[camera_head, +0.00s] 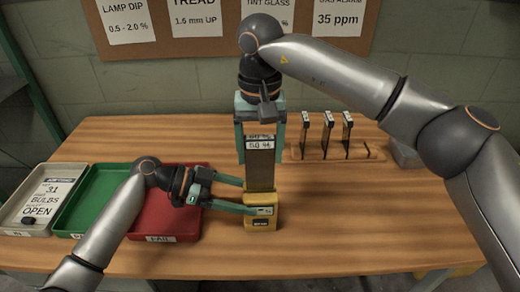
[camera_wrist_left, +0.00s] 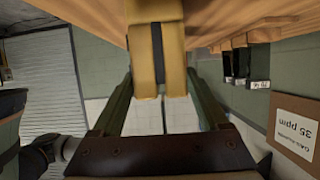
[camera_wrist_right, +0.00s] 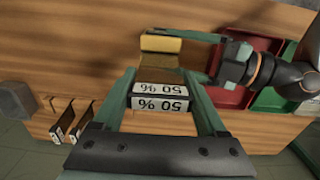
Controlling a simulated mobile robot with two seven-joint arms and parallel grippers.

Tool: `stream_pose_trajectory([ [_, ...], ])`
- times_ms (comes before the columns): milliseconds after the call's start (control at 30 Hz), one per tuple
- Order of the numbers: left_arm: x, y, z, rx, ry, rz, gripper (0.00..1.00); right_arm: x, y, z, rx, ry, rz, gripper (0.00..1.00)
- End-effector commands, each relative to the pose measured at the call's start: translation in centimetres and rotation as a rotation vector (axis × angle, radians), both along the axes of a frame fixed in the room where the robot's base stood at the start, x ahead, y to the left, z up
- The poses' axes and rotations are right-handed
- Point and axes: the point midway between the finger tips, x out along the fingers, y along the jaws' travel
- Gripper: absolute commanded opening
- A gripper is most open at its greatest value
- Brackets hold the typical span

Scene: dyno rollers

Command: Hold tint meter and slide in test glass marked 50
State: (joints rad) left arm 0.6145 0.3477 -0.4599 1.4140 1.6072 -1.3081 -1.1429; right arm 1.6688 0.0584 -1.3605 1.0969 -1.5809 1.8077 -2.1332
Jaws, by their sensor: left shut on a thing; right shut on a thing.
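The yellow tint meter (camera_head: 258,222) stands upright on the bench. My left gripper (camera_head: 256,199) is shut on it from the left; its dark slot shows between the fingers in the left wrist view (camera_wrist_left: 146,60). My right gripper (camera_head: 261,146) is above the meter, fingers pointing down, shut on the test glass marked 50 % (camera_head: 260,175). The brownish glass is upright, and its lower edge reaches the top of the meter. I cannot tell how deep it sits in the slot. Its 50 % labels show in the right wrist view (camera_wrist_right: 160,103).
A wooden rack (camera_head: 300,154) with three more test glasses stands to the right, with a grey block (camera_head: 405,153) beyond. Red (camera_head: 150,228), green (camera_head: 85,205) and grey (camera_head: 22,213) trays lie at left. The front right of the bench is clear.

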Motion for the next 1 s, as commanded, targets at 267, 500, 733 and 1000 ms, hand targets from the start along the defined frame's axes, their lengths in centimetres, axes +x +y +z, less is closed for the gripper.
stream_pose_trajectory([
  [267, 0.0, 0.0, 0.0, -0.001, 0.000, -0.001, 0.42, 0.0, 0.0, -0.8, -0.001, 0.001, -0.001, 0.15],
  [500, 0.0, 0.0, 0.0, -0.001, 0.000, -0.001, 0.42, 0.0, 0.0, -1.5, 0.000, 0.000, 0.000, 0.15],
  [733, 0.0, 0.0, 0.0, -0.001, 0.000, 0.000, 0.42, 0.0, 0.0, -1.7, 0.000, -0.001, 0.000, 0.15],
  [1000, 0.0, 0.0, 0.0, -0.001, 0.000, 0.000, 0.42, 0.0, 0.0, -1.7, 0.000, 0.000, 0.000, 0.15],
])
